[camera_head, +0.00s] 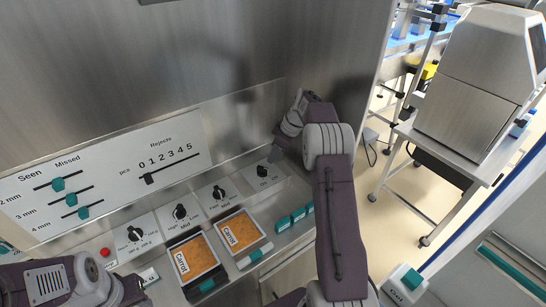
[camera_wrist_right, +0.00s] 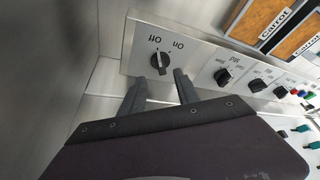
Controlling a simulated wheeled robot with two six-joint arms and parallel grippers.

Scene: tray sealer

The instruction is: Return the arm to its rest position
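My right arm reaches up from the bottom of the head view and bends over toward the panel. Its right gripper (camera_head: 276,154) hangs near the on/off knob (camera_head: 262,171). In the right wrist view the two fingers of the right gripper (camera_wrist_right: 160,78) are apart with nothing between them. The black on/off knob (camera_wrist_right: 158,62) shows just beyond the fingertips, and its pointer stands roughly upright in that view. Whether the fingers touch the knob I cannot tell, but they look clear of it. My left arm is at the bottom left of the head view; its fingers cannot be made out.
The steel panel carries several knobs (camera_head: 180,212), teal sliders (camera_head: 70,199), a rejects slider (camera_head: 150,179) and a red button (camera_head: 105,252). Two carrot trays (camera_head: 236,234) lie in front. A steel wall stands behind. A wheeled machine (camera_head: 480,75) is at right, with open floor between.

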